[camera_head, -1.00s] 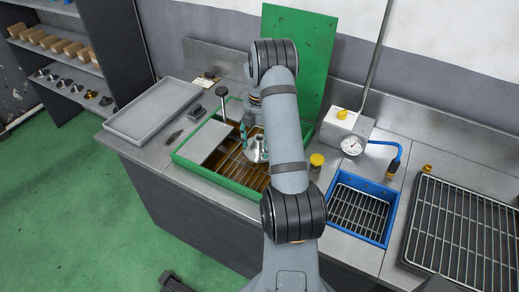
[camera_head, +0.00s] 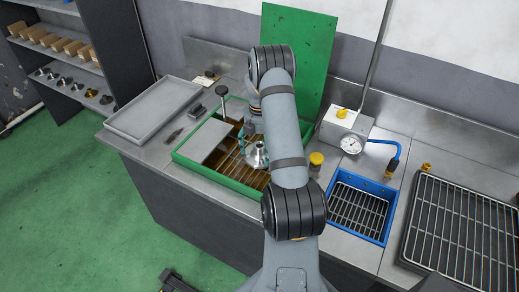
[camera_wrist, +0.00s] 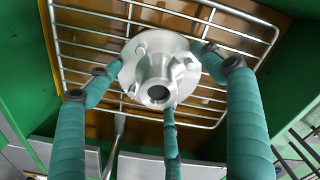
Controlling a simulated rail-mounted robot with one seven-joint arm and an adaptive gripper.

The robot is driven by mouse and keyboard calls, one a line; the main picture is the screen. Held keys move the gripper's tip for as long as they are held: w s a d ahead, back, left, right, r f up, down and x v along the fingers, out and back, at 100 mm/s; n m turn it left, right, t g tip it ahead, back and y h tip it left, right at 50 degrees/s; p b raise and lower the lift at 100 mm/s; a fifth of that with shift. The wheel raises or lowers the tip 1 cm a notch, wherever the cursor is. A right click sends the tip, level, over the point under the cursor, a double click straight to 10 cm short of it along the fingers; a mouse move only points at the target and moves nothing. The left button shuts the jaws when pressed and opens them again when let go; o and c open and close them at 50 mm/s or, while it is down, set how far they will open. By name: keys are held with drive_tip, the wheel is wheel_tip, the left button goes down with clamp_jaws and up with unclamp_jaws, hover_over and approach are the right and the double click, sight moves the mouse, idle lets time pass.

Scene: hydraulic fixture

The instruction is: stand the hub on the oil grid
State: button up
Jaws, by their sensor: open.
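The hub (camera_head: 256,154) is a silvery flanged part with a central bore and small bosses. It is over the wire grid (camera_head: 235,167) inside the green tank (camera_head: 222,182) of amber oil. In the wrist view, the hub (camera_wrist: 160,68) faces the camera with its bored end, and its flange appears to rest flat on the grid (camera_wrist: 215,28). My gripper (camera_wrist: 158,78) has three teal fingers spread open around the hub, with their tips close to the flange rim. Contact at the tips cannot be told. In the head view, my arm partly covers my gripper (camera_head: 250,140).
A grey plate (camera_head: 205,140) covers the tank's left part, beside a black-knobbed lever (camera_head: 222,92). The raised green lid (camera_head: 300,45) stands behind. A yellow-capped jar (camera_head: 316,160), a gauge box (camera_head: 345,130) and a blue gridded basin (camera_head: 362,205) are to the right. A grey tray (camera_head: 152,108) lies left.

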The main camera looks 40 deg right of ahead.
drive_tip(key=shift+o, duration=0.3)
drive_tip(key=shift+r, duration=0.1)
wheel_tip(320, 180, up, 12)
drive_tip(key=b, duration=0.1)
idle(0.3)
